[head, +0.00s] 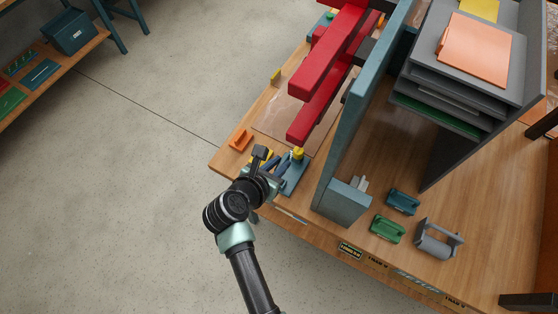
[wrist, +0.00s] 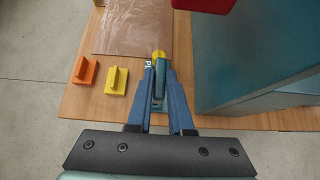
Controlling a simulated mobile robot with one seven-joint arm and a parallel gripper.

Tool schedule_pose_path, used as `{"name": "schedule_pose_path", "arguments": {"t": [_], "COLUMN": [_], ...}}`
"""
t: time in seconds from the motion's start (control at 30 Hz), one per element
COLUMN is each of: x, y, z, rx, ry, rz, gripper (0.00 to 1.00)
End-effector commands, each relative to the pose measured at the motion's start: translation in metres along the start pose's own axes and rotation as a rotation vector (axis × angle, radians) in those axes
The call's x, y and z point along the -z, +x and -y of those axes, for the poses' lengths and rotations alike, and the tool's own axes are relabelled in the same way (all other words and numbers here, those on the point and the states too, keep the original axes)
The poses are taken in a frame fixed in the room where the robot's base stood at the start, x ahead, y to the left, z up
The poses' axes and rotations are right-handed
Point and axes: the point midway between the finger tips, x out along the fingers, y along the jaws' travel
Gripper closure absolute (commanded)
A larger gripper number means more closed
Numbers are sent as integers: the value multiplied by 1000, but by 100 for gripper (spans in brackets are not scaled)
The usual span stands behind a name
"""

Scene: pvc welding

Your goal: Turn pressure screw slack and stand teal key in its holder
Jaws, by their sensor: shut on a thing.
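My gripper (wrist: 160,64) is low over the near left corner of the workbench, its blue fingers shut on a narrow teal piece (wrist: 159,82). A rounded yellow knob (wrist: 159,55) shows at the fingertips. The knob also shows in the head view (head: 298,153), above a flat teal base (head: 295,180). I cannot tell whether the teal piece is the key or part of a fixture, or whether it touches the base. The fingers hide much of it. I cannot pick out the pressure screw or the key's holder for certain.
Orange (wrist: 85,70) and yellow (wrist: 117,80) finned blocks stand left of my gripper. A brown sheet (wrist: 132,27) lies behind. Red beams (head: 325,95) overhang the bench. A tall teal panel (head: 350,110) stands close on the right, with green (head: 388,229) and blue (head: 403,201) fixtures beyond.

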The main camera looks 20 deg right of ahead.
Motion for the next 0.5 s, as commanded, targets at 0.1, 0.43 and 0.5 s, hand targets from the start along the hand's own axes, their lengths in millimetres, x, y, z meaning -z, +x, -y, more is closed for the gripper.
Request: {"name": "schedule_pose_path", "arguments": {"t": [0.1,0.43,0.5], "x": [11,36,40], "y": [9,29,32], "z": [0,0,0], "rx": [0,-1,-1], "ry": [0,-1,0], "rz": [0,0,0], "gripper": [100,100,100]}}
